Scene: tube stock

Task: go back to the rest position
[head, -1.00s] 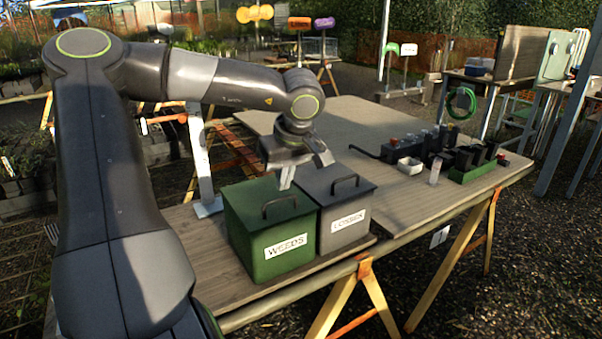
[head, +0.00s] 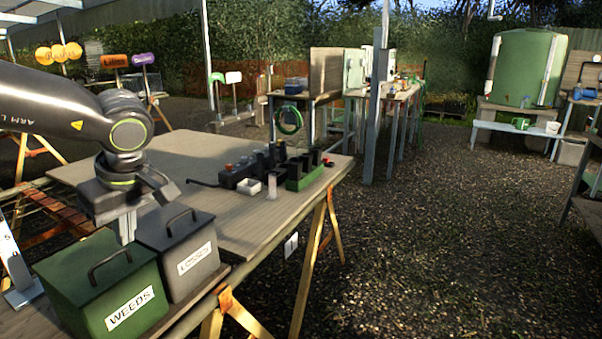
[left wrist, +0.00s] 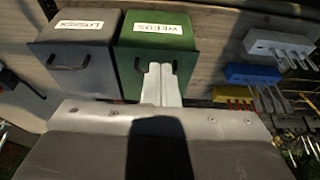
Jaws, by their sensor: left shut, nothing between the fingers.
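My left gripper (head: 127,232) points down above the two lidded bins, with its fingers together and nothing between them. The fingers also show in the left wrist view (left wrist: 161,84), in front of the green bin. The green WEEDS bin (head: 75,275) stands at the lower left, and the grey LOSSES bin (head: 178,240) stands beside it. Both lids are down and have dark handles. The bins also show in the left wrist view, green (left wrist: 185,70) and grey (left wrist: 80,80). I cannot tell whether the fingers touch a lid. My right gripper is in neither view.
The trestle table (head: 240,215) carries a row of dark blocks, a small white tray (head: 249,186) and a green rack (head: 305,178). Its middle is bare. Open gravel lies to the right. A green tank (head: 525,70) stands far back. Blue (left wrist: 250,74) and white tool holders show in the wrist view.

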